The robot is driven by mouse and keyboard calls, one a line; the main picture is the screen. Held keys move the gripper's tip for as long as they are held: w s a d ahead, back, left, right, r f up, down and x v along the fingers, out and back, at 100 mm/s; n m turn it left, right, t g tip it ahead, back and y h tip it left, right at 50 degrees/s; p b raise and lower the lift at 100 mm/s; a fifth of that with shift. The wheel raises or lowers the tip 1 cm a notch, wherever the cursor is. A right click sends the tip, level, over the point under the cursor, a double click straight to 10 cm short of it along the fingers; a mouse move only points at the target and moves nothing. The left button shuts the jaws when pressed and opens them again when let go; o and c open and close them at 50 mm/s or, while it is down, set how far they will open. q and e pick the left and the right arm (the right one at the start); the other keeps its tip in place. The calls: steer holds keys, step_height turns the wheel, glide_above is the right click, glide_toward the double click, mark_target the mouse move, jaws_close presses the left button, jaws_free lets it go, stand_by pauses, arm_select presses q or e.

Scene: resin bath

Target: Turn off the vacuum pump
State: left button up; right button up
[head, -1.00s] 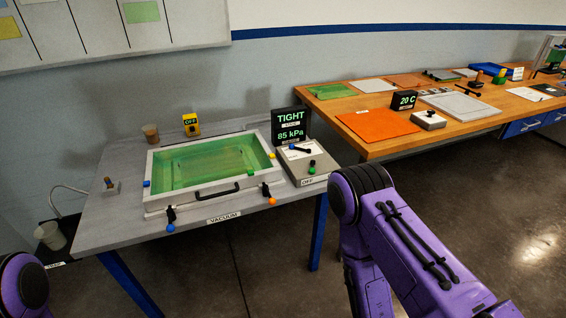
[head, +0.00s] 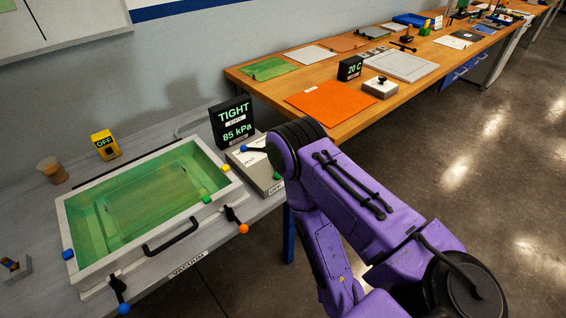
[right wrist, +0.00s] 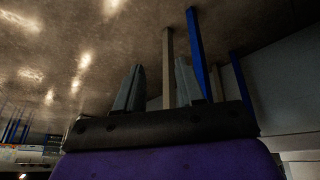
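The vacuum pump's control box (head: 256,172) is grey and stands at the right end of the grey bench, partly hidden by my right arm. A lever with a blue knob (head: 245,149) lies on its top, and a green knob (head: 277,175) shows at its front near an OFF label. A black display (head: 233,124) behind it reads TIGHT and 85 kPa. My right gripper (right wrist: 158,88) shows in the right wrist view with its two fingers apart and nothing between them. It is out of sight in the head view. My left gripper is not in view.
A white-framed bath (head: 150,205) with green contents, a black front handle and clamps fills the grey bench. A yellow box (head: 105,145) reading OFF and a brown cup (head: 52,170) stand behind it. A wooden bench (head: 330,90) with sheets lies beyond. Open floor (head: 480,150) is at right.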

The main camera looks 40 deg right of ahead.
steer(key=w+d+r+m+g+h+p, duration=0.1)
steer(key=w+d+r+m+h, duration=0.35)
steer(key=w+m, duration=0.6)
steer(key=w+d+r+m+g+h, duration=0.1)
steer(key=w+d+r+m+h, duration=0.2)
steer(key=w+d+r+m, duration=0.7)
steer(key=w+a+r+m+g+y+p, duration=0.1)
steer(key=w+a+r+m+y, duration=0.4)
steer(key=w+m, duration=0.25)
steer(key=w+a+r+m+g+y, duration=0.1)
steer(key=w+a+r+m+y, duration=0.4)
steer(key=w, duration=0.4)
steer(key=shift+m+h, duration=0.35)
steer(key=shift+m, duration=0.15)
steer(key=f+p, duration=0.1)
steer(key=f, duration=0.2)
steer(key=d+f+p, duration=0.1)
steer(key=f, duration=0.2)
steer(key=s+f+p, duration=0.1)
steer(key=f, duration=0.2)
steer(key=shift+d, duration=0.2)
